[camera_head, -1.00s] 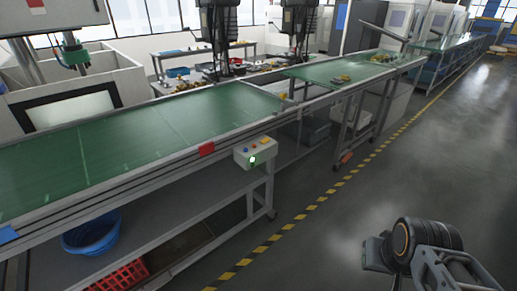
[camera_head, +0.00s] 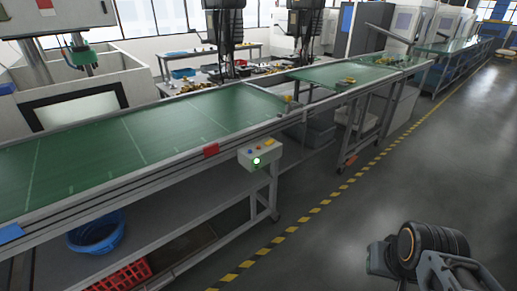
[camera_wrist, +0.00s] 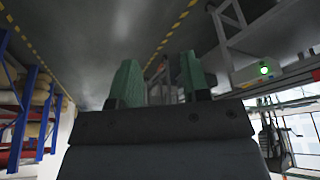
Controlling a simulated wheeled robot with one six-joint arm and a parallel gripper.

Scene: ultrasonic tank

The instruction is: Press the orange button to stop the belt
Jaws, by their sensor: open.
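A pale control box (camera_head: 272,158) is fixed to the front rail of the green belt (camera_head: 75,160) in the head view. Its top carries small buttons: a blue one, a reddish-orange button (camera_head: 258,148) and a yellow-orange button (camera_head: 268,143); at this size their exact colours are unsure. A green light (camera_head: 257,161) glows on its front. The box also shows at the right of the wrist view (camera_wrist: 284,78), its green light lit. My gripper (camera_wrist: 158,78) is open and empty, with green fingers apart. It is well away from the box; its fingers cannot be made out in the head view.
A red plate (camera_head: 211,150) sits on the belt rail left of the box. A blue basin (camera_head: 97,232) and a red crate (camera_head: 122,276) are under the belt. Clear floor (camera_head: 350,215) with a yellow-black line lies between my arm and the belt.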

